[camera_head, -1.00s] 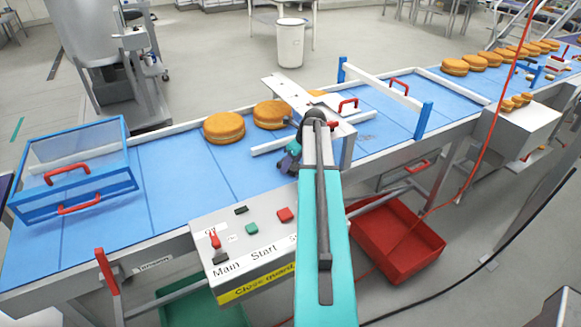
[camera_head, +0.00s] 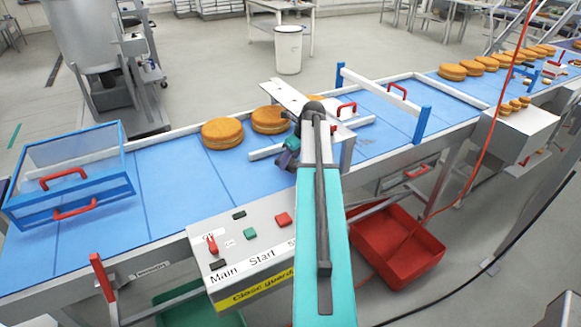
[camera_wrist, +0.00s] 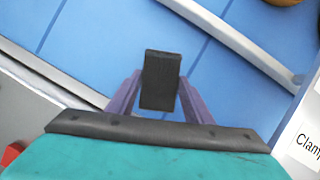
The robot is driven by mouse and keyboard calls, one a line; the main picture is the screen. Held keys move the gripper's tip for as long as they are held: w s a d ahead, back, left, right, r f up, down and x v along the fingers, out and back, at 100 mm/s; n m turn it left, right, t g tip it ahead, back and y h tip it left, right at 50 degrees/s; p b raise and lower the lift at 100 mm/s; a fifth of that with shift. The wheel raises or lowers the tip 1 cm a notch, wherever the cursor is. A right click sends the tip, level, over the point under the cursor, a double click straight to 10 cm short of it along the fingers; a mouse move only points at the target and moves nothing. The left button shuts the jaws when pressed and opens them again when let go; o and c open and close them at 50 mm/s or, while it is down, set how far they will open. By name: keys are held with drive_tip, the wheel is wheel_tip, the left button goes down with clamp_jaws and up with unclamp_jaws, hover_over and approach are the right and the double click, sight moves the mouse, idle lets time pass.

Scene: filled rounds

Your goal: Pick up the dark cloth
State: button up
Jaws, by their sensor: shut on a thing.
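The dark cloth (camera_wrist: 161,78) shows in the wrist view as a small dark grey rectangular piece between the purple fingers of my gripper (camera_wrist: 158,92). My gripper is shut on it, and both fingers touch its sides. Blue belt lies behind it in that view. In the head view my gripper (camera_head: 287,156) is over the blue conveyor belt, in front of the orange-brown rounds. There the cloth is mostly hidden by the gripper and arm.
Filled rounds (camera_head: 222,134) sit on the blue belt (camera_head: 175,185) behind my gripper. A white guide rail (camera_head: 268,151) is close by. A control box (camera_head: 235,262) stands in front, with a blue-framed guard (camera_head: 75,178) at left and a red crate (camera_head: 400,262) below right.

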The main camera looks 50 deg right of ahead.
drive_tip(key=shift+r+b, duration=0.85)
drive_tip(key=shift+r, duration=2.45)
drive_tip(key=o, duration=0.6)
drive_tip(key=c, duration=0.4)
drive_tip(key=shift+s, duration=0.1)
